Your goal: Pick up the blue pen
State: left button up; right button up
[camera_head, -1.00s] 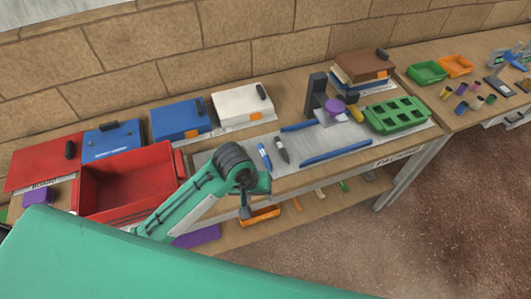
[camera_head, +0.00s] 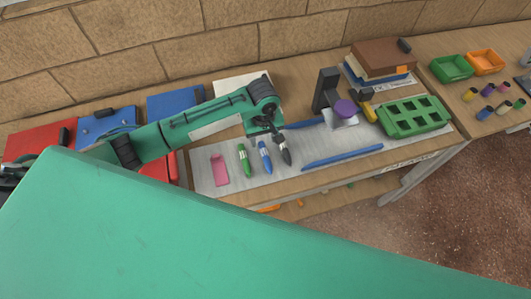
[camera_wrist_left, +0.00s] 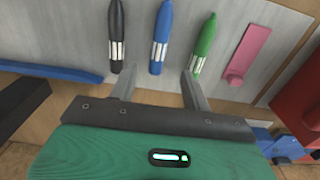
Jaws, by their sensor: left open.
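The blue pen (camera_head: 265,157) lies on the grey mat between a green pen (camera_head: 244,160) and a black pen (camera_head: 284,150). In the left wrist view, the blue pen (camera_wrist_left: 161,38) is in the middle, with the black pen (camera_wrist_left: 117,38) to its left and the green pen (camera_wrist_left: 204,45) to its right. My left gripper (camera_head: 268,127) is at the far end of the pens in the head view. In the left wrist view its two fingers (camera_wrist_left: 158,84) are open and empty, spread just short of the blue pen's lower end. My right gripper is not in view.
A pink piece (camera_head: 220,169) lies left of the green pen. A dark stand with a purple disc (camera_head: 345,108) and a green tray with holes (camera_head: 414,116) stand to the right. My arm partly covers the folders behind.

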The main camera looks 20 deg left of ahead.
aim_at(264, 151)
pick_arm(q)
jog(key=shift+w+f, duration=0.25)
jog(key=shift+f, duration=0.85)
jog(key=shift+s+f+p, duration=0.1)
jog(key=shift+f+p, duration=0.3)
jog(key=shift+f, duration=0.05)
notch_tip(264, 151, down, 4)
jog(key=shift+r+p, duration=0.2)
jog(key=shift+p, duration=0.45)
jog(key=shift+f, duration=0.45)
jog(key=c, duration=1)
grip_shut()
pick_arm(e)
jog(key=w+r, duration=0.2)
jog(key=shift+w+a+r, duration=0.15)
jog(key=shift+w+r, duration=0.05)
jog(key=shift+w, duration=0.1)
